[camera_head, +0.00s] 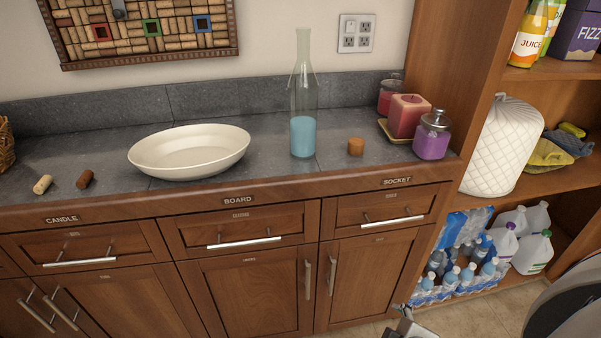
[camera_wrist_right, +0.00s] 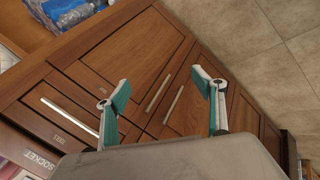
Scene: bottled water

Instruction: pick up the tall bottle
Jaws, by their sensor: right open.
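The tall bottle (camera_head: 303,100) is clear glass with a long neck and blue liquid in its lower part. It stands upright on the grey counter (camera_head: 265,155), right of the white plate. My right gripper (camera_wrist_right: 164,90) is open and empty in the right wrist view, with its teal-padded fingers spread in front of the wooden cabinet doors. A small part of my right gripper (camera_head: 408,328) shows at the bottom edge of the head view, well below the counter and apart from the bottle. My left gripper is in neither view.
A white oval plate (camera_head: 190,150) is left of the bottle. Two corks lie at the left. A wooden shelf unit (camera_head: 440,60) rises at the right.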

